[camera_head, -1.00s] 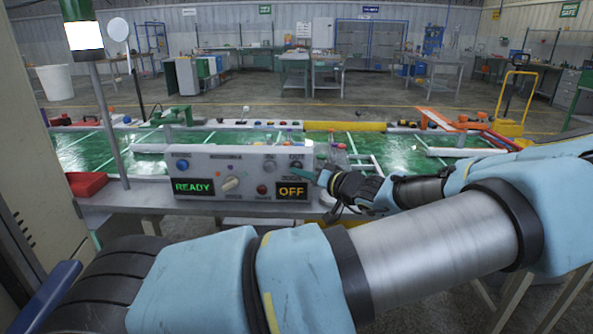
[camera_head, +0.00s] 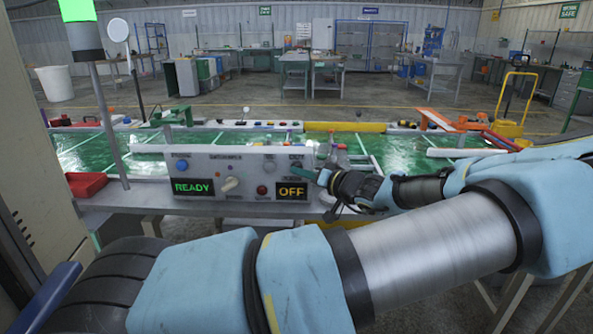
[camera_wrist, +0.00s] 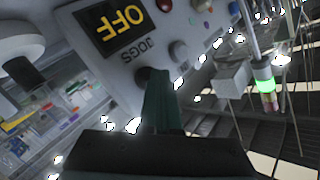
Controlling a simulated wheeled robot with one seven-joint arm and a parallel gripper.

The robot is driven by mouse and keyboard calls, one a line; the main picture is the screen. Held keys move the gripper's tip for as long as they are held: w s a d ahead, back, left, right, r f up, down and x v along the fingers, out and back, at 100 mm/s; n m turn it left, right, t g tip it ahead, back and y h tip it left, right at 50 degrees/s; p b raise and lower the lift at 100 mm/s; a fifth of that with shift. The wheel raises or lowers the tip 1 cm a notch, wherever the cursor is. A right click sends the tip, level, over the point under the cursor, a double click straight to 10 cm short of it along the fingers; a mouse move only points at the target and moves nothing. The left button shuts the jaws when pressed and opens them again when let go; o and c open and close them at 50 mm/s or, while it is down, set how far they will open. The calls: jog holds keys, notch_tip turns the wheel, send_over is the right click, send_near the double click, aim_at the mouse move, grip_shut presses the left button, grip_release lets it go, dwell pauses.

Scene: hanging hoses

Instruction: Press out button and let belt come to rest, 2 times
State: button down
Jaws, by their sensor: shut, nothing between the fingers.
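The control box (camera_head: 222,168) stands at the front of the table. Its out button (camera_head: 296,165) is a dark knob at the upper right, above the orange OFF display (camera_head: 291,190). My gripper (camera_head: 323,178) is shut and empty just right of the box. In the wrist view its green fingers (camera_wrist: 162,103) reach to the dark button (camera_wrist: 150,74) beside the JOGS label; I cannot tell whether they touch it. The green belt (camera_head: 230,139) runs behind the box, with pale stripes across it. A green READY display (camera_head: 193,187) is lit at the left.
A lamp post with a lit green lamp (camera_head: 77,11) stands left of the box. A red tray (camera_head: 86,184) lies at the table's left end. A yellow roller (camera_head: 345,127) and an orange frame (camera_head: 440,122) are behind the belt. The wrist view also shows the green lamp (camera_wrist: 265,85).

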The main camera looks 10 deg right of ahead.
jog(key=shift+s+a, duration=0.2)
jog(key=shift+s, duration=0.7)
jog(key=s, duration=0.2)
jog(key=s+a, duration=0.1)
jog(key=s, duration=0.1)
jog(key=shift+s, duration=0.35)
dwell(3.7)
